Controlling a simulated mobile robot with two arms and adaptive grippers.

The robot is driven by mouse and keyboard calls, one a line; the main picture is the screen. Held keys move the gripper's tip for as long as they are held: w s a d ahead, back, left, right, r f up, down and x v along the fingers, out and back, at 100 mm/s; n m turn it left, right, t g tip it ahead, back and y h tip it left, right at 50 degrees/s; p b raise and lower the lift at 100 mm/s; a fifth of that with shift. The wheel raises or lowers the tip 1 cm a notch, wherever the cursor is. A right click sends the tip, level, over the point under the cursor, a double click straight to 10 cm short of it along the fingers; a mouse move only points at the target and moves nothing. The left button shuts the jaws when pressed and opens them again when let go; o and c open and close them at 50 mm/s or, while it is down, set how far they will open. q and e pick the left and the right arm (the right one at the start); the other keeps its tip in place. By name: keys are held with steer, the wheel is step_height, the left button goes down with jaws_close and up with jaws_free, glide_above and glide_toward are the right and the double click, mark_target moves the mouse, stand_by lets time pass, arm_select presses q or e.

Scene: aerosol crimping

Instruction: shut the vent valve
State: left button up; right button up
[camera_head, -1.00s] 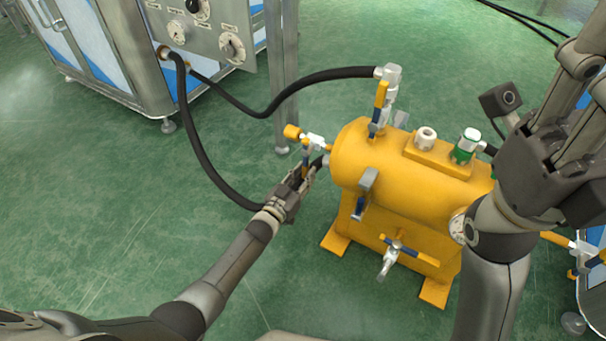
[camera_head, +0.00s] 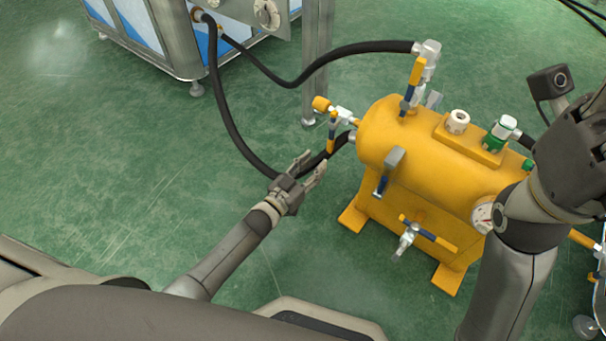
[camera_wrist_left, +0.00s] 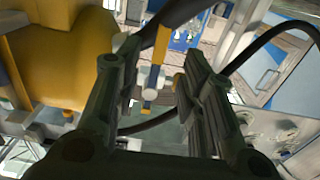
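The yellow tank (camera_head: 420,150) carries several small valves, and I see no label marking the vent valve. The valve on its left end (camera_head: 342,115) has a yellow end piece and a yellow-and-blue handle (camera_head: 332,132) hanging down across the pipe. My left gripper (camera_head: 313,166) is open and empty, just below and left of that handle, apart from it. In the left wrist view a blue-and-yellow handle (camera_wrist_left: 151,80) shows between the spread fingers, beyond them. My right gripper (camera_head: 582,150) is at the right edge, its fingers largely cut off.
A top valve (camera_head: 414,80) joins a black hose (camera_head: 300,80) to the steel cabinet (camera_head: 180,45). Another valve (camera_head: 408,238) is low on the tank's front, and one with a blue lever (camera_head: 383,183) is on its side. A steel post (camera_head: 314,60) stands behind. Floor at left is clear.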

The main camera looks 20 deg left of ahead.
arm_select(q)
steer(key=shift+v, duration=2.05)
